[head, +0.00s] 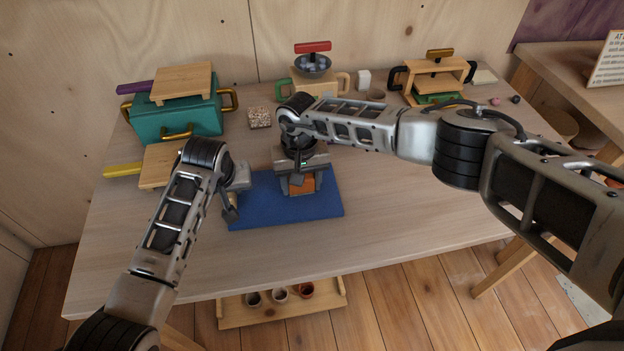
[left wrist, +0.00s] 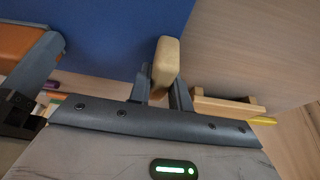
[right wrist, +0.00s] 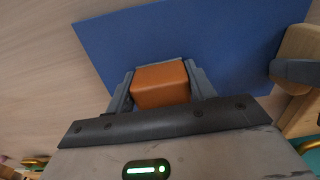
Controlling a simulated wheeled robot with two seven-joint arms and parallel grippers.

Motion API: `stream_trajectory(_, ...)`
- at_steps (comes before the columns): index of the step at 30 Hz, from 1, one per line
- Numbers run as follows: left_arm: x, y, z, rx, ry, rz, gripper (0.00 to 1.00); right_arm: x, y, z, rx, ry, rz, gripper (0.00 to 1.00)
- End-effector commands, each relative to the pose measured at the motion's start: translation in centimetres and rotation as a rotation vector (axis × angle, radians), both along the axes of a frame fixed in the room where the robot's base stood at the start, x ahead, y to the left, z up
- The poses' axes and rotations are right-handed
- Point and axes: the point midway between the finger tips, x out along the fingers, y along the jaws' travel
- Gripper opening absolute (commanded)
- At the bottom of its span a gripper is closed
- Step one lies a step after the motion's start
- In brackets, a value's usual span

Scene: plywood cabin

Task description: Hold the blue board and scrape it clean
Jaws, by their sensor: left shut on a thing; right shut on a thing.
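The blue board (head: 265,213) lies flat on the table; its visible surface looks plain blue, and part is hidden under my right gripper. A pale wooden handle (left wrist: 166,62) is at the board's edge. My left gripper (head: 232,204) is shut on this handle at the board's left side; the left wrist view shows it between the fingers. My right gripper (head: 300,183) is over the board's right half, shut on an orange block-like scraper handle (right wrist: 160,86). A thin grey edge shows beyond the handle; whether it touches the board I cannot tell.
A teal box (head: 178,118) with a wooden block on top stands at the back left. A wooden board with a yellow handle (head: 122,170) lies left. Wooden stands (head: 437,76) line the back. A tray with cups (head: 280,311) is below the front edge. The table's front right is clear.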

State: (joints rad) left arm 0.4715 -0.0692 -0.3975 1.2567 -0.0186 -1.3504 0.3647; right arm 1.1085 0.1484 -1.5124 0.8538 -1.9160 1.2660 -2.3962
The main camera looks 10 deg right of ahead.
Motion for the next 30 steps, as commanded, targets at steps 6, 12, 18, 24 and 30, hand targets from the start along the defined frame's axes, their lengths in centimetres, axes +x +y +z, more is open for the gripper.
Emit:
stream_trajectory(6, 0.0, -0.1, 0.1, -0.002, -0.002, -0.002, 0.00, 0.0, 2.2, 0.0, 0.001, 0.001, 0.001, 0.33)
stream_trajectory(12, 0.0, -0.1, 0.1, -0.002, -0.002, -0.002, 0.00, 0.1, 4.0, 0.0, 0.002, 0.001, 0.001, 0.33)
stream_trajectory(18, 0.0, -0.1, 0.0, -0.002, -0.001, -0.002, 0.00, 0.2, 3.7, 2.7, 0.000, -0.003, 0.001, 0.33)
stream_trajectory(24, 0.0, -0.1, 0.0, -0.002, -0.001, -0.001, 0.00, 0.2, 3.7, 4.5, 0.000, -0.002, 0.000, 0.33)
stream_trajectory(30, 0.0, -0.1, 0.0, -0.002, -0.001, -0.001, 0.00, 0.2, 3.7, 6.3, 0.000, -0.003, 0.000, 0.33)
